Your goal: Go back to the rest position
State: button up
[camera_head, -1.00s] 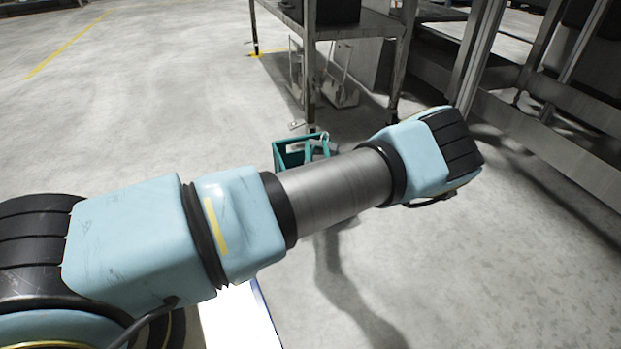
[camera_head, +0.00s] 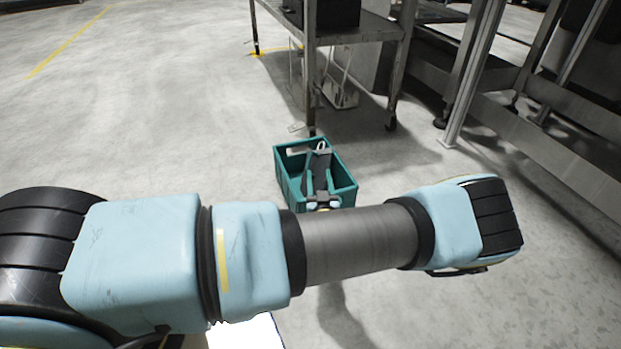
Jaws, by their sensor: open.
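My gripper (camera_head: 319,182) is dark grey and shows just above my arm's tube, in front of or over a teal crate (camera_head: 343,196). Its two fingers stand apart, and it looks open. My arm crosses the lower part of the view from left to right and hides part of the wrist. The crate stands on the floor in the middle of the view. I cannot tell whether the fingers are inside the crate or above it. A small pale thing shows at the crate's far side, too small to make out.
A metal shelf table (camera_head: 357,31) with a dark box (camera_head: 331,12) stands behind the crate. Metal frame legs (camera_head: 466,85) and beams (camera_head: 561,148) fill the right side. The grey floor (camera_head: 140,110) at the left is clear, with a yellow line.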

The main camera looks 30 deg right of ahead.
jog(key=shift+s+a, duration=0.1)
jog(key=shift+s, duration=0.05)
jog(key=w+a+r+n+g+y+p, duration=0.1)
jog(key=w+a+r+n+g+y, duration=0.15)
jog(key=a+r+n+y, duration=0.6)
jog(key=w+a+r+n+g+y+p, duration=0.1)
jog(key=w+a+n+y, duration=0.4)
jog(key=a+n, duration=0.7)
jog(key=s+a+r+n+g+y+p, duration=0.1)
jog(key=s+a+r+n+g, duration=0.3)
jog(key=n, duration=0.6)
jog(key=s+a+r+n+g+p, duration=0.1)
jog(key=s+a+r+n+g, duration=0.1)
jog(key=a+n+g, duration=0.6)
jog(key=s+a+r+n+g+y+p, duration=0.1)
jog(key=s+a+r+n+g+p, duration=0.2)
jog(key=n, duration=0.9)
jog(key=s+a+r+n+t+h+p, duration=0.1)
jog(key=r+n+h+p, duration=0.3)
jog(key=r+n+p, duration=0.8)
jog(key=s+a+r+n+t+h+p, duration=0.1)
jog(key=r+n+h+p, duration=0.3)
jog(key=r+n+p, duration=0.8)
notch_tip(320, 180, up, 28)
jog(key=s+p, duration=0.1)
jog(key=p, duration=1.4)
jog(key=shift+s+a+r+t+h, duration=0.15)
jog(key=shift+s+t+h, duration=0.05)
jog(key=shift+t+h, duration=0.15)
